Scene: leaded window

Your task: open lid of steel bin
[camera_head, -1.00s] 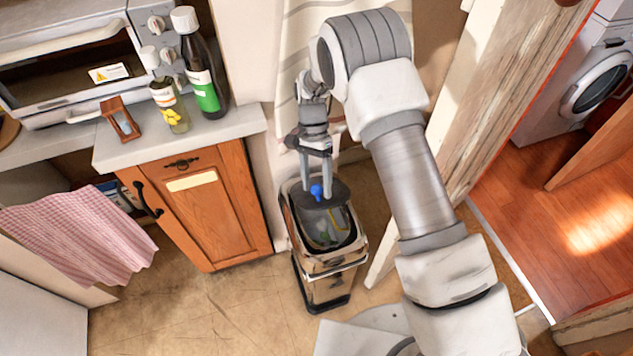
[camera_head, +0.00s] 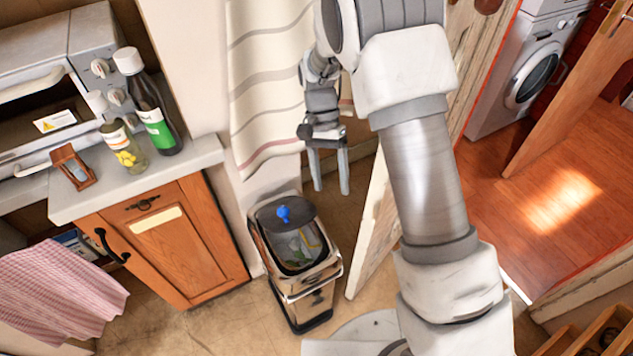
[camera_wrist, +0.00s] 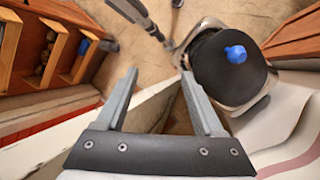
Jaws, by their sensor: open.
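The steel bin (camera_head: 312,283) stands on the floor beside the wooden cabinet. Its dark round lid (camera_head: 290,208) with a blue knob (camera_head: 283,214) is tilted up at the back of the bin. The opening shows in front of the lid, with some litter (camera_head: 302,245) inside. My gripper (camera_head: 332,188) is open and empty, fingers pointing down, to the right of the lid and apart from it. In the wrist view the lid (camera_wrist: 215,75) and blue knob (camera_wrist: 236,54) lie right of my open fingers (camera_wrist: 160,75); nothing is between the fingers.
The wooden cabinet (camera_head: 165,245) with a counter, bottles (camera_head: 150,105) and an oven stands left of the bin. A striped curtain (camera_head: 262,90) hangs behind. A pale door edge (camera_head: 375,230) is close on the right. Bare floor (camera_head: 225,325) lies in front of the cabinet.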

